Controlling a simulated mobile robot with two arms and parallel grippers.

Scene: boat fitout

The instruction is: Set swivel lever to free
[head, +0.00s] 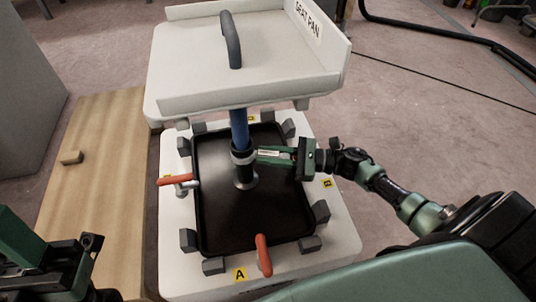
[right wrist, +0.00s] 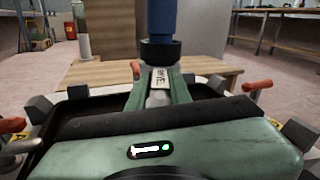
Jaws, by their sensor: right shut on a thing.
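The seat pan (head: 190,95) sits on a blue post (head: 239,128) that rises from a dark collar (head: 242,155) over a black tray. The blue post also shows in the right wrist view (right wrist: 163,22). My right gripper (head: 262,154) reaches in from the right at the collar, its green fingers shut on what seems to be the swivel lever. A pale lettered piece (right wrist: 160,80) shows between the fingers; its letters are too small to read surely. The lever itself is mostly hidden by the fingers. My left gripper (head: 88,262) is at the lower left, far from the post; its fingers are unclear.
The black tray (head: 255,220) lies on a white base with grey blocks around it. Red-handled clamps stand at its left (head: 175,180) and front (head: 263,255). A wooden board (head: 85,190) lies to the left. The floor at the right is mostly clear.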

